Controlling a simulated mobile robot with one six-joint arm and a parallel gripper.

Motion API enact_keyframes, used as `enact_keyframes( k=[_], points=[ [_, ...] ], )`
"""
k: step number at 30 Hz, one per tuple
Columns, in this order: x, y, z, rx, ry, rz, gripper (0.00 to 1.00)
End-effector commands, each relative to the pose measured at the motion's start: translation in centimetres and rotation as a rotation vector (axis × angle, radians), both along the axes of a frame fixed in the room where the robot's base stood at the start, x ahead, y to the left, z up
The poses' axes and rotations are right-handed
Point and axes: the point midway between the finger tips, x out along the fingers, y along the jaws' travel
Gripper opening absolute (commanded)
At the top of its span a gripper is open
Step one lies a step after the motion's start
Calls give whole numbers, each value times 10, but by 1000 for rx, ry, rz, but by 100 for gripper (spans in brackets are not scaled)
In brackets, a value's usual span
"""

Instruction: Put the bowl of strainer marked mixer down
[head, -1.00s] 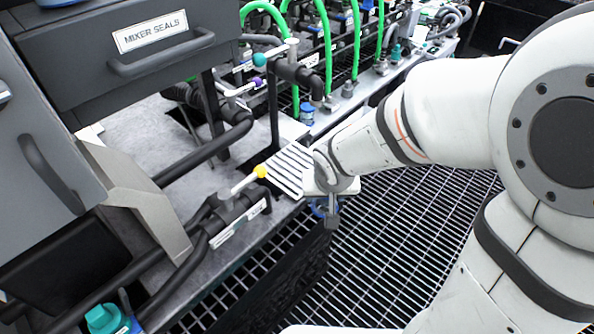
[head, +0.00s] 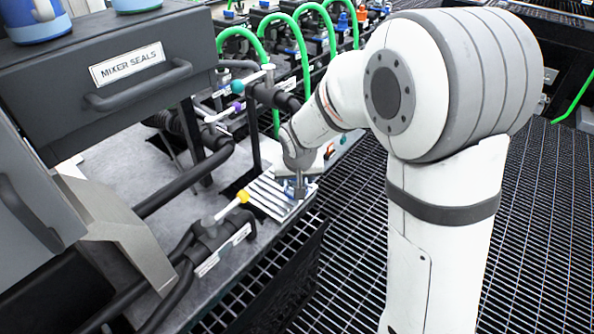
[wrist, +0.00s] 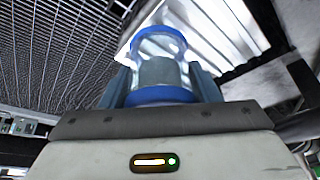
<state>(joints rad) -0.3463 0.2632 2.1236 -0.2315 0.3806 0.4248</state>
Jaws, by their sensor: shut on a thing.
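My gripper (head: 298,188) is shut on the strainer bowl (wrist: 160,68), a clear cylinder with blue rings at both ends. In the wrist view a finger stands on each side of it. In the head view my wrist hides most of the bowl, and a little blue shows at the fingers. The gripper is over the right end of a pale ribbed tray (head: 262,195) on the bench. I cannot tell whether the bowl touches the tray. No mixer marking can be read on the bowl.
A yellow-tipped valve handle (head: 243,196) stands at the tray's left. A dark drawer marked MIXER SEALS (head: 130,75) overhangs the bench on the left. Black pipes and green hoses (head: 302,60) run behind. Open floor grating (head: 345,255) lies right of the bench edge.

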Motion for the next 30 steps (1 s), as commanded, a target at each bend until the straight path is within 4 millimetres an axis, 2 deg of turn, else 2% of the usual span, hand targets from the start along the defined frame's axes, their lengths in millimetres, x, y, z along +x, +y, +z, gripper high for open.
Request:
enact_keyframes(
  k=[3,7,9,20,21,28,30],
  points=[
    [21,2,0,1,-1,-1,30],
    [37,5,0,0,-1,0,30],
    [34,5,-7,0,0,1,30],
    [34,5,-10,1,-1,1,30],
    [34,5,-9,1,0,1,59],
    [34,5,-9,1,0,1,77],
    [34,5,-9,0,0,2,78]
  ],
)
